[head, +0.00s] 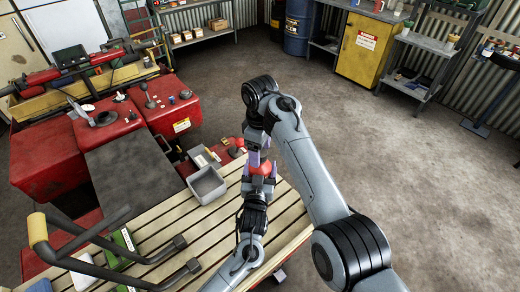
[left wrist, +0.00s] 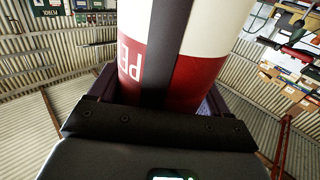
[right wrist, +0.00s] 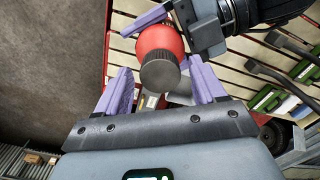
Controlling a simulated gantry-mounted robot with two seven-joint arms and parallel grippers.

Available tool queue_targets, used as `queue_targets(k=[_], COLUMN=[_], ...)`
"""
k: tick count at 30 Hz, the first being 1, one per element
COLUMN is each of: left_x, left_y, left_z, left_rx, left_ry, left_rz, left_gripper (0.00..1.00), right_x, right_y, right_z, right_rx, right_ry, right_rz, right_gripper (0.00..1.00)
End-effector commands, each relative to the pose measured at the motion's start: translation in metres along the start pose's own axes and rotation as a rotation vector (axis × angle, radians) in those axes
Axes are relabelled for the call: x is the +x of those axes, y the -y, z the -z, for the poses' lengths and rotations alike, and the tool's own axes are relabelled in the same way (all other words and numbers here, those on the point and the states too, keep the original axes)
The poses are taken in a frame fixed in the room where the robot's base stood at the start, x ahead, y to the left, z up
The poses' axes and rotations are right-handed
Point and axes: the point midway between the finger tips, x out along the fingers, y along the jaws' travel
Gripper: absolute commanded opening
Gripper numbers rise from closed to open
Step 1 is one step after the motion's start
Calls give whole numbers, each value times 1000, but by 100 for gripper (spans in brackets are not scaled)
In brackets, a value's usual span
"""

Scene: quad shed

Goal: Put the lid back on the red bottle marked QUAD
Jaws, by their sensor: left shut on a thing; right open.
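The red bottle (head: 262,169) is gripped by my left gripper (head: 260,182) above the slatted bench. In the left wrist view the bottle (left wrist: 195,85) is large, red and cream with a dark stripe; only part of its lettering shows, and QUAD is not readable. In the right wrist view its red shoulder (right wrist: 158,38) carries a dark grey ribbed lid (right wrist: 160,74). The lid appears to sit on the bottle top; how tightly I cannot tell. My right gripper (head: 257,157) is open, its purple fingers (right wrist: 160,85) on either side of the lid, with gaps visible.
A grey open tray (head: 207,187) stands on the slatted bench (head: 195,225), left of the bottle. A green box (head: 122,243) and dark bent bars lie at the front left. Red quad bodywork (head: 165,105) is behind left. The floor at right is clear.

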Motion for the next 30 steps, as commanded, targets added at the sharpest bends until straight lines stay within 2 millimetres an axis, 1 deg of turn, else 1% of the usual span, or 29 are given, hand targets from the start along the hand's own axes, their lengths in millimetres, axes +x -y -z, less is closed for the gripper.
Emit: queue_targets(k=[5,17,25,27,30], left_x=[0,0,0,0,0], left_y=[0,0,0,0,0], left_z=[0,-1,0,0,0], left_rx=[0,0,0,0,0], left_ry=[1,1,1,1,1], left_rz=[0,0,0,0,0], left_gripper=[0,0,0,0,0], right_x=[-4,-42,-45,-45,-52], right_y=[0,0,0,0,-1], right_z=[0,0,0,0,0], right_rx=[0,-1,-1,-3,-45], right_ry=[-1,0,1,0,0], right_rz=[-1,0,1,0,-1], right_gripper=[70,70,70,66,66])
